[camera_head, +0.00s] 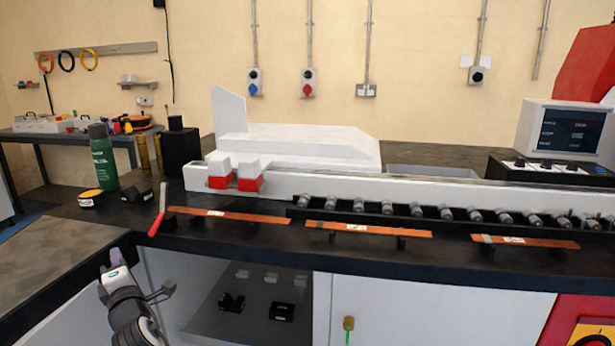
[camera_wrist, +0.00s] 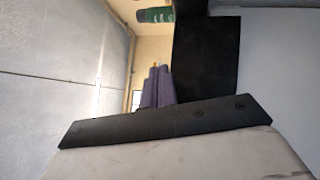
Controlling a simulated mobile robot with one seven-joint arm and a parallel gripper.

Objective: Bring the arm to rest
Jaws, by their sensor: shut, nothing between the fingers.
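My gripper (camera_head: 115,256) is low at the left in the head view, in front of the bench's front edge, left of the open shelf. Its purple fingertips point up and are together. In the wrist view the purple fingers (camera_wrist: 158,84) stand side by side, shut and empty, beyond my dark gripper body. The fingers touch nothing that I can see. Part of my arm runs out of the bottom of the head view.
The black bench (camera_head: 250,262) holds a white bender (camera_head: 300,150), a row of rollers (camera_head: 415,210) and several copper bars (camera_head: 365,229). A red-handled tool (camera_head: 157,223) lies near the front edge. A green bottle (camera_head: 102,158) stands behind. A white cabinet door (camera_head: 400,312) is below.

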